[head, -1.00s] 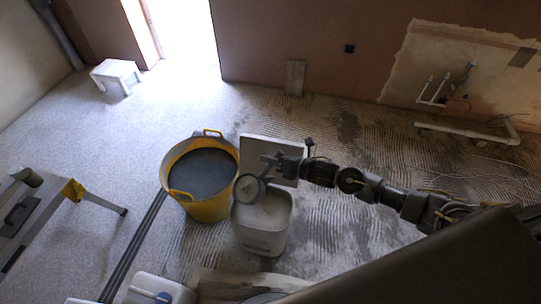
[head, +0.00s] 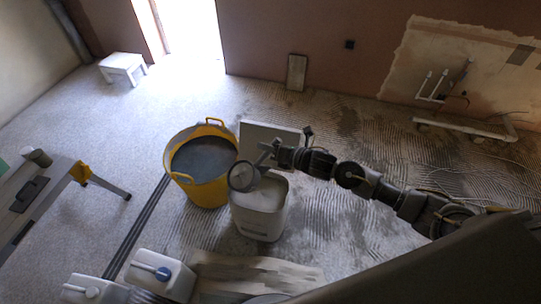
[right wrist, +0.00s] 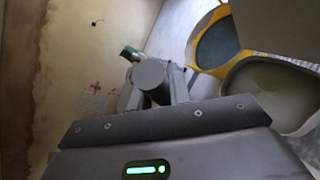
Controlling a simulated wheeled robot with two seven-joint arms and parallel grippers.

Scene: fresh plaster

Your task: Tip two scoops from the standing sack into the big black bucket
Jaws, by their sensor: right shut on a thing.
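No sack and no black bucket show. A big yellow two-handled bucket (head: 188,190) with a dark grey fill stands on the floor; it also shows in the wrist view (right wrist: 193,65). Close to its right stands an open white bin (head: 259,222) with pale material inside, also in the wrist view (right wrist: 305,128). My right gripper (head: 269,153) is shut on a round scoop (head: 243,176). The scoop hangs over the bin's back left rim, near the bucket's right side. Its inside looks pale grey; I cannot tell how full it is. My left gripper is not in view.
A pale upright panel (head: 262,133) stands behind the bin. White canisters (head: 160,272) and a stained board (head: 255,272) lie in front. A grey-yellow trestle (head: 50,195) stands left, a white stool (head: 122,67) at the back. The floor between stool and bucket is clear.

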